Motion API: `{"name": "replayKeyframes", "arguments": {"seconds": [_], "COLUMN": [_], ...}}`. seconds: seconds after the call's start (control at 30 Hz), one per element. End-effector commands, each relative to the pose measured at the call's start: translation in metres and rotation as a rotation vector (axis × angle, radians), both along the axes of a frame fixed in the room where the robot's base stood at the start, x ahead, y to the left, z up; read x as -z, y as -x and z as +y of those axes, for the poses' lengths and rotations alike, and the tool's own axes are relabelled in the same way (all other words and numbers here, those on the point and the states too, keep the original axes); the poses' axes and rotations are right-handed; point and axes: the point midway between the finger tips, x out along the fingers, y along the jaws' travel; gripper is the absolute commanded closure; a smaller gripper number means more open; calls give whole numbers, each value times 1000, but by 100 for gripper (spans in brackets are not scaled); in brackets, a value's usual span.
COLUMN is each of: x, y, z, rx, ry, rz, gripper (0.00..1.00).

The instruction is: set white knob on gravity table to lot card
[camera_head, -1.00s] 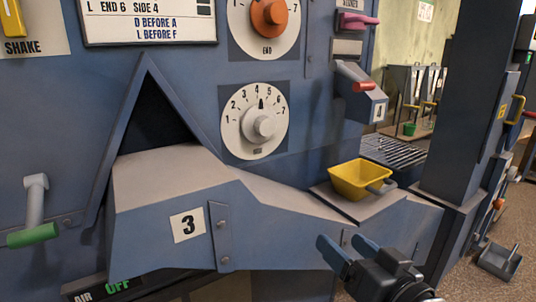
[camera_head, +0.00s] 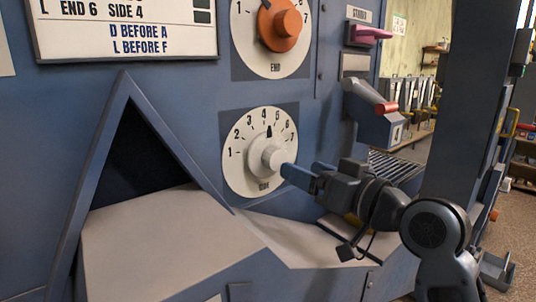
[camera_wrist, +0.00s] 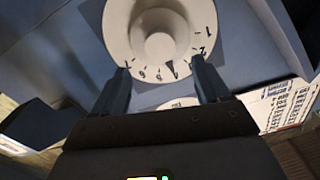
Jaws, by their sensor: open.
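The white knob (camera_head: 270,157) sits on a round white dial numbered 1 to 7 on the blue gravity table. Its black pointer is near 4 and 5; I cannot tell the exact mark. The lot card (camera_head: 125,28) above left reads END 6 and SIDE 4. My gripper (camera_head: 300,172) is open just right of the knob in the head view, its fingers pointing at the dial. In the wrist view the knob (camera_wrist: 160,45) lies beyond the open fingertips (camera_wrist: 160,68), with no finger visibly around it.
An orange knob (camera_head: 285,22) on the END dial is above. A sloping grey chute (camera_head: 170,235) lies below left. A spout with a red handle (camera_head: 385,108) and a pink handle (camera_head: 369,33) stick out on the right.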

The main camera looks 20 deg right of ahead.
Motion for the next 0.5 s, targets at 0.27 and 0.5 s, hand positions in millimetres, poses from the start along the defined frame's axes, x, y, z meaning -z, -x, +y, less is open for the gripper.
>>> {"name": "replayKeyframes", "arguments": {"seconds": [0.27, 0.5], "x": [-2, -1], "y": [-30, -62], "z": [10, 20], "rx": [-3, -2], "ry": [0, 0], "rz": [0, 1], "gripper": [25, 25]}}
